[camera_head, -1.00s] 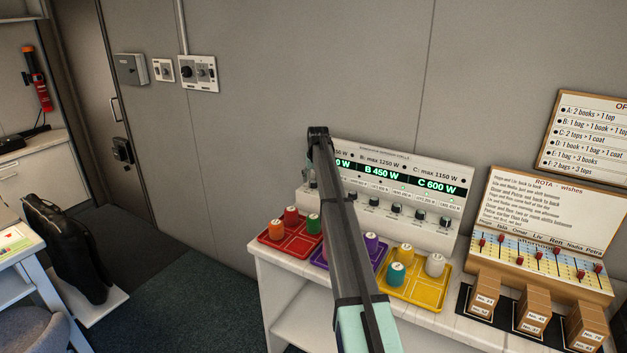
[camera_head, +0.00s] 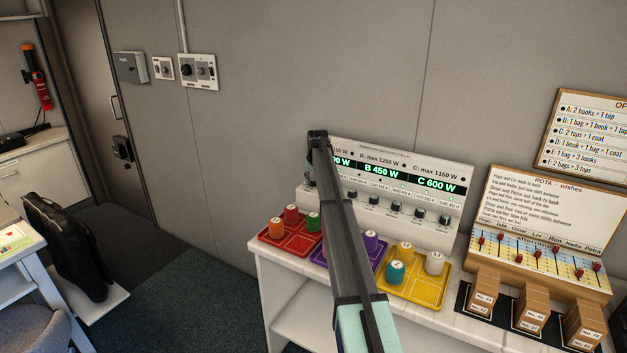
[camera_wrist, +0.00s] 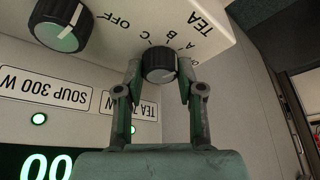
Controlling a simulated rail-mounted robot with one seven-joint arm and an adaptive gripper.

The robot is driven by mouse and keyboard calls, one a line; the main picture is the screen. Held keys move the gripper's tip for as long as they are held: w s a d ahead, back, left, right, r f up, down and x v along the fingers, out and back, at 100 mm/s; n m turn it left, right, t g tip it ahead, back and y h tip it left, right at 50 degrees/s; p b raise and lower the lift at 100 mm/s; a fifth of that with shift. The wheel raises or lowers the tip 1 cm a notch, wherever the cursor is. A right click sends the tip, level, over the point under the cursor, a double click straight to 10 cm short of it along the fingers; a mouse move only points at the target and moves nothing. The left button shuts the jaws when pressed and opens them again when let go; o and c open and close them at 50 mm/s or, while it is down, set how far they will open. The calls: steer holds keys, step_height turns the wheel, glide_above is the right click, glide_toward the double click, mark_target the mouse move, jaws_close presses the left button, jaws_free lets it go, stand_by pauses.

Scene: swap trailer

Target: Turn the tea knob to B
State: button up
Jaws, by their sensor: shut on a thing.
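The tea knob (camera_wrist: 160,62) is a small dark round knob with a pale face under the panel marked TEA, seen upside down in the wrist view. Letters A, B and C and the word OFF are printed near it. My gripper (camera_wrist: 159,72) has one finger on each side of the knob and is shut on it. I cannot tell which letter the knob's mark points to. In the head view, my arm hides the tea knob at the left end of the white control panel (camera_head: 440,165). The panel's display reads B 450 W and C 600 W.
The soup knob (camera_wrist: 60,25) is close beside the tea knob. Below the panel, red (camera_head: 270,240), purple (camera_head: 378,262) and yellow (camera_head: 425,300) trays hold coloured pots on the white counter (camera_head: 262,262). A rota board (camera_head: 535,195) with small boxes stands at right.

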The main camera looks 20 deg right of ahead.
steer(key=n+y, duration=0.1)
steer(key=n, duration=0.2)
steer(key=shift+d+n+b, duration=0.1)
steer(key=shift+n+b, duration=0.2)
steer(key=shift+n+y+b, duration=0.35)
steer(key=shift+n+y, duration=0.55)
steer(key=shift+n, duration=1.1)
steer(key=o, duration=1.1)
steer(key=shift+o, duration=0.2)
steer(key=v, duration=1.2)
